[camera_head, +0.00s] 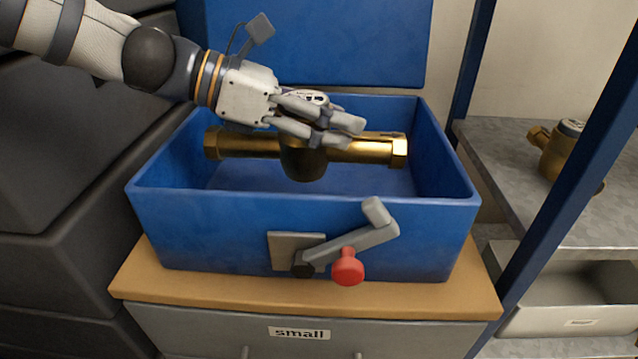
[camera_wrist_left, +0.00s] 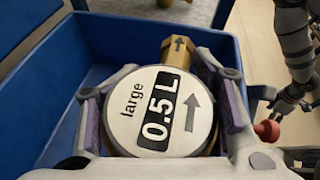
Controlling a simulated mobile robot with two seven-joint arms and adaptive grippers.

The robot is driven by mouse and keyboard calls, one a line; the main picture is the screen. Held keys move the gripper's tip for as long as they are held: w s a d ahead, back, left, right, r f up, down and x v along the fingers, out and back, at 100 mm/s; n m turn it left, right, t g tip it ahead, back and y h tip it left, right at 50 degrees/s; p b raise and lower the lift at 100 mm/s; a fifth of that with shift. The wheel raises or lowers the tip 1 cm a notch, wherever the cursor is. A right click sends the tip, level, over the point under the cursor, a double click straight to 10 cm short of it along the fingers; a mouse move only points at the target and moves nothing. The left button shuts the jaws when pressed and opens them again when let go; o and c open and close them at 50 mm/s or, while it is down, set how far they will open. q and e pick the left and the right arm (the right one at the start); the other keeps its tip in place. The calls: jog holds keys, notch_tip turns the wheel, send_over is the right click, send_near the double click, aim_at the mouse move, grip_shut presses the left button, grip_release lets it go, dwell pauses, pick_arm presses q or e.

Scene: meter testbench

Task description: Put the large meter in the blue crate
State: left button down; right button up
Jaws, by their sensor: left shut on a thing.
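The large meter (camera_head: 302,165) is a brass pipe body with hex ends, lying left to right in the head view. Its round white face (camera_wrist_left: 157,110), marked "large" and "0.5 L" with an arrow, fills the middle of the left wrist view. My left gripper (camera_head: 320,128) is shut on the meter from above, its fingers on both sides of the face. The meter is over the open blue crate (camera_head: 300,215), within its walls in the head view. I cannot tell whether it touches the crate floor. My right gripper does not show clearly in the head view.
The crate stands on a wooden top (camera_head: 190,290) above a drawer labelled "small" (camera_head: 299,333). A grey lever with a red knob (camera_head: 347,268) is on its front. A smaller brass meter (camera_head: 562,150) sits on a grey shelf at right, behind a blue post (camera_head: 575,150).

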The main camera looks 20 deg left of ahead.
aim_at(329, 156)
pick_arm(q)
jog(key=shift+s+f, duration=0.1)
notch_tip(329, 156, down, 5)
jog(key=shift+a+f+b, duration=0.1)
jog(key=shift+f+b, duration=0.05)
jog(key=shift+b, duration=0.3)
notch_tip(329, 156, down, 5)
jog(key=shift+r+b, duration=0.2)
jog(key=shift+b, duration=0.35)
jog(key=shift+r, duration=0.1)
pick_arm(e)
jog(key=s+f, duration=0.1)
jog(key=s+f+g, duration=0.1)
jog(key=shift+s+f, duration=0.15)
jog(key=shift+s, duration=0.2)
pick_arm(q)
jog(key=c, duration=0.6)
grip_release()
jog(key=shift+f, duration=0.2)
jog(key=shift+o, duration=0.2)
